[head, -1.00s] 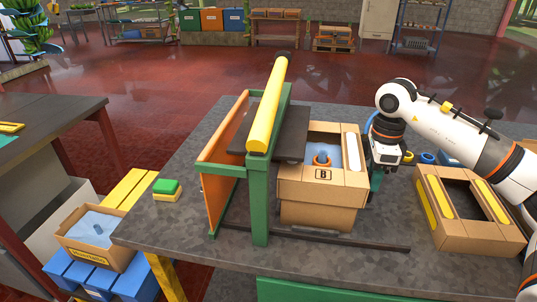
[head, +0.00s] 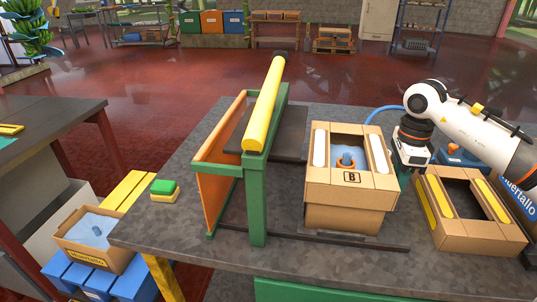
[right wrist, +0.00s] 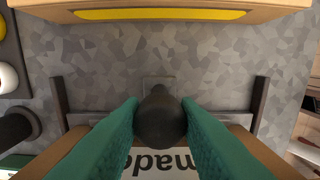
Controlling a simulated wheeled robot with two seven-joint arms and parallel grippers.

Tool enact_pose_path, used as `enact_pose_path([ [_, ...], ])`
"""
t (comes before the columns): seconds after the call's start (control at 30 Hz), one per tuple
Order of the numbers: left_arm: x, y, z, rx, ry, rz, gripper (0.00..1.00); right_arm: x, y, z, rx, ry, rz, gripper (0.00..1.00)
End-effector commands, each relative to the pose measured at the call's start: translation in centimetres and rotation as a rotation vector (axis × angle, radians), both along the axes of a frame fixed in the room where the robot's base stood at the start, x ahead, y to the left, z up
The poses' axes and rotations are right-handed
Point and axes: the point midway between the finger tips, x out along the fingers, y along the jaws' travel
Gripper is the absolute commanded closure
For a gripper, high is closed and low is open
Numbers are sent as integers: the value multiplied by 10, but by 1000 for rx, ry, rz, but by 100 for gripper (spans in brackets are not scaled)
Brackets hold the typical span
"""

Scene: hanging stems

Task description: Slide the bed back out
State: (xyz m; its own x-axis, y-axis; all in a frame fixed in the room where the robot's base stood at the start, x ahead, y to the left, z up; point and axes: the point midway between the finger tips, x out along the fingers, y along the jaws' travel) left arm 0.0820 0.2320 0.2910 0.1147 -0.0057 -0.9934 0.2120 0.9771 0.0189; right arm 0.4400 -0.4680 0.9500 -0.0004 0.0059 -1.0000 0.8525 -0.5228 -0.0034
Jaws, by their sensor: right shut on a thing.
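The cardboard box marked B (head: 350,197) stands on the sliding bed, to the right of the green press frame (head: 257,195) with its yellow roller bar (head: 265,105). The bed itself is mostly hidden under the box. Dark rails (head: 385,243) run along the tabletop beneath it. My right gripper (head: 404,178) is at the box's right side. In the right wrist view its teal fingers (right wrist: 160,122) are shut on a round dark knob (right wrist: 160,115). My left gripper is not in view.
A second cardboard box with yellow strips (head: 470,212) stands close to the right of the gripper. An orange panel (head: 215,185) is on the frame's left side. Green and yellow blocks (head: 164,190) lie at the table's left. Box B's right side has limited room.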

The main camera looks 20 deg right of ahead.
Motion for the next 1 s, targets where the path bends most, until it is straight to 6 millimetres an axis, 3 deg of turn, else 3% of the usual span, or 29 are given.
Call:
enact_pose_path([
  [0.03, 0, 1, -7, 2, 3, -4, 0, 1, -2, -4, 0, -9, -3, 91],
  [0.43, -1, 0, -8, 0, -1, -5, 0, -1, -5, -5, 0, -10, -3, 91],
  [1.0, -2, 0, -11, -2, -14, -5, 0, -21, -37, -7, -2, -8, -4, 91],
])
